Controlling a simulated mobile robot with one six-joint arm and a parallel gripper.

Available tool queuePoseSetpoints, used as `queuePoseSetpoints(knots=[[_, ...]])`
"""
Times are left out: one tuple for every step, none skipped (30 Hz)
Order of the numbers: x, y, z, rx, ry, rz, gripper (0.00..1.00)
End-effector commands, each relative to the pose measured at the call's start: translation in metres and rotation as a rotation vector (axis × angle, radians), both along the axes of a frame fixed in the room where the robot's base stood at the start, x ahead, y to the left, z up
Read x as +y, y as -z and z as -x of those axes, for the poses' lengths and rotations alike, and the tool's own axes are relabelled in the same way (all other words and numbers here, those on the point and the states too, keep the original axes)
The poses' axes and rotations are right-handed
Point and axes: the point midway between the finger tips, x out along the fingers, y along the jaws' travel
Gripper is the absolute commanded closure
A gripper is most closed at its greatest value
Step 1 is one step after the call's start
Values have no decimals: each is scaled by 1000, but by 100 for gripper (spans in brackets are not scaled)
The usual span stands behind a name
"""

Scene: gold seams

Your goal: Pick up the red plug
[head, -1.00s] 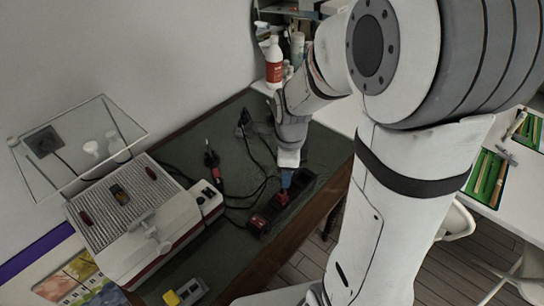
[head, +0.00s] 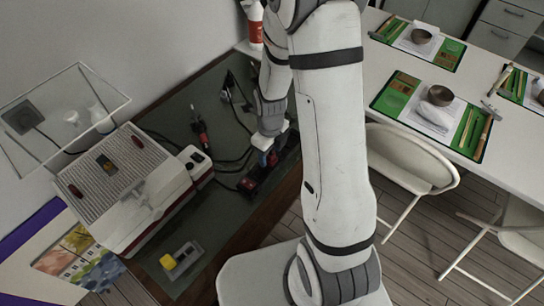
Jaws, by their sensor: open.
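A dark power strip (head: 284,158) lies on the green-grey bench top, with black cables running to it. A red piece (head: 247,185) shows at its near left end; whether it is the red plug or a switch I cannot tell. My gripper (head: 264,160) is open and points down just over the strip, a little up and right of that red piece. A small bit of red also shows by the fingertips, which hide most of it. I cannot tell whether the fingers touch anything.
A white ribbed machine (head: 128,185) stands left of the strip, a clear case (head: 62,118) behind it. A red-and-black tool (head: 201,132) lies among cables. A small box with a yellow button (head: 168,262) is at the front. A white table (head: 480,75) is at right.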

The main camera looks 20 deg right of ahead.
Motion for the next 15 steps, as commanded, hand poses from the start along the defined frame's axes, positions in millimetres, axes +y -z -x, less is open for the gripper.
queuePoseSetpoints(knots=[[0,5,0,1,0,0,44],[0,7,0,1,0,0,44],[0,9,0,1,0,0,44],[0,9,0,0,0,0,44],[0,10,0,0,0,0,44],[0,10,0,-1,0,-1,44],[0,10,0,-1,0,-1,44],[0,10,0,-1,0,-1,44],[-1,10,0,-1,0,-1,44],[-1,10,0,-1,1,-1,44],[-1,10,0,-1,1,-1,44],[-1,10,0,-1,1,-1,48],[-1,10,0,-1,1,-1,50],[-1,10,0,-1,1,-1,53],[-1,10,0,-1,1,-1,56]])
